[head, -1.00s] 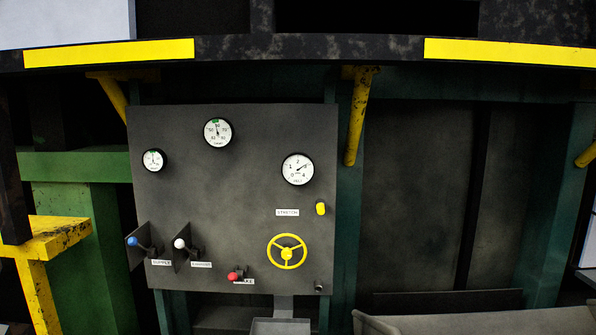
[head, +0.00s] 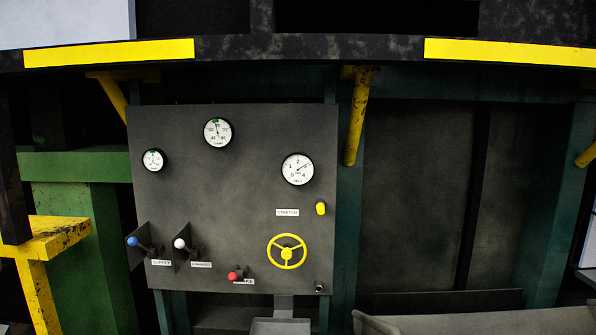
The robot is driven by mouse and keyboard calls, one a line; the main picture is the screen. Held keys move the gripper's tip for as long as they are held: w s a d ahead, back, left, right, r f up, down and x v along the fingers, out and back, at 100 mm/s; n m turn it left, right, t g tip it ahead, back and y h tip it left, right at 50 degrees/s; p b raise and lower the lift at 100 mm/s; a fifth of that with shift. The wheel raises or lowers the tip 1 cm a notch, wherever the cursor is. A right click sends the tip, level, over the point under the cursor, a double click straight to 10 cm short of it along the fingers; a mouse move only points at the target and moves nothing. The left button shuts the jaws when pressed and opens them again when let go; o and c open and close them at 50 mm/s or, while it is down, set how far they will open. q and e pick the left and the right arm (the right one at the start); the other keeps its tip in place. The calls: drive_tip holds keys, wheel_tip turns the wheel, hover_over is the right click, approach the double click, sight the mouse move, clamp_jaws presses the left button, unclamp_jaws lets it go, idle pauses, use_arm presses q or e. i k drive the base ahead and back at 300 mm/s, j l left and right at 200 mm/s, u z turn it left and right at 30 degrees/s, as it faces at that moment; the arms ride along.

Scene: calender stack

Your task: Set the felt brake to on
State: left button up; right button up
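The grey control panel (head: 230,215) stands ahead, left of centre. Near its lower edge is a lever with a red knob (head: 233,276). A small white label (head: 244,282) beside it is partly covered by the knob; the letters that show look like the end of "brake". Which position the lever is in cannot be told from this view. Neither of my grippers shows in the head view.
A blue-knob lever (head: 132,241) and a white-knob lever (head: 179,243) sit left, each beside a projecting plate. A yellow handwheel (head: 287,251) and yellow knob (head: 321,208) are right. Three gauges are above. A grey tray (head: 281,326) is below.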

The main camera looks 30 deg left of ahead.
sight(232, 277)
drive_tip(key=k+l+u, duration=0.1)
drive_tip(key=u, duration=0.3)
drive_tip(key=k+l+u, duration=0.15)
drive_tip(key=l+u, duration=0.2)
drive_tip(key=k+l+u, duration=0.15)
drive_tip(key=u, duration=0.25)
drive_tip(key=k+l+u, duration=0.1)
drive_tip(key=u, duration=0.25)
drive_tip(key=i+j+z, duration=0.5)
drive_tip(key=i+j, duration=0.25)
drive_tip(key=i+j+z, duration=0.55)
drive_tip(key=j, duration=0.45)
drive_tip(key=i, duration=0.1)
